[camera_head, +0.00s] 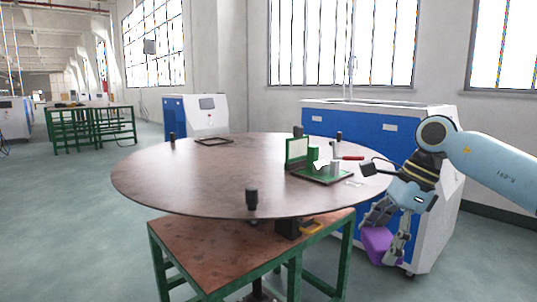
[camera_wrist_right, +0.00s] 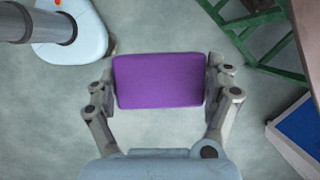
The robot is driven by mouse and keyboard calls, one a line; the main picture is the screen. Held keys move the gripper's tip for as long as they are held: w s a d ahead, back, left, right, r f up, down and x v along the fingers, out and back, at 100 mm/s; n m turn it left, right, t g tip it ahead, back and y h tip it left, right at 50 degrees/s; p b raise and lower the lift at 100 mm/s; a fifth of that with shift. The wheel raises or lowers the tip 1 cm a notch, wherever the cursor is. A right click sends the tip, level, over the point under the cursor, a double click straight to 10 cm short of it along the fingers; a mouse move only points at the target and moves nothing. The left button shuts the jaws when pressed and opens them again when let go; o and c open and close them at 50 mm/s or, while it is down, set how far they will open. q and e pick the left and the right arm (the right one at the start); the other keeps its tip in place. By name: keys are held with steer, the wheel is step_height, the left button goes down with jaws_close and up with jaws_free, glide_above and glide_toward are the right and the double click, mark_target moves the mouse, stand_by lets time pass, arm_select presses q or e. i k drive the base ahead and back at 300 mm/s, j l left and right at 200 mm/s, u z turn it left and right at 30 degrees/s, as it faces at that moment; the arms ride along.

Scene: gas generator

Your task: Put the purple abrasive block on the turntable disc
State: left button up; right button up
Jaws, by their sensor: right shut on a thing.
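The purple abrasive block (camera_head: 377,244) is held in my right gripper (camera_head: 381,234), to the right of the turntable disc and lower than its top. In the right wrist view the block (camera_wrist_right: 158,80) sits between both fingers of my right gripper (camera_wrist_right: 160,84), with bare floor below it. The turntable disc (camera_head: 200,180) is a large brown round plate on a green-framed stand. Block and disc are apart. My left gripper does not show.
On the disc's right side stands a green fixture (camera_head: 322,174) with a red-handled tool (camera_head: 348,157) near it. A black knob (camera_head: 252,199) stands at the front rim and a dark frame (camera_head: 214,141) lies at the back. The disc's left and middle are clear. A blue-white cabinet (camera_head: 350,128) stands behind.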

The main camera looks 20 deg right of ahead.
mark_target(329, 153)
steer(key=i+l, duration=0.1)
steer(key=l, duration=0.5)
steer(key=i+l, duration=0.1)
steer(key=l, duration=0.5)
steer(key=i+l, duration=0.1)
steer(key=l, duration=1.15)
steer(key=i+l, duration=0.15)
steer(key=l, duration=0.45)
steer(key=i+l+u, duration=0.1)
steer(key=l+u, duration=0.2)
steer(key=l, duration=0.95)
steer(key=l+u, duration=0.3)
steer(key=l, duration=0.9)
steer(key=k, duration=0.05)
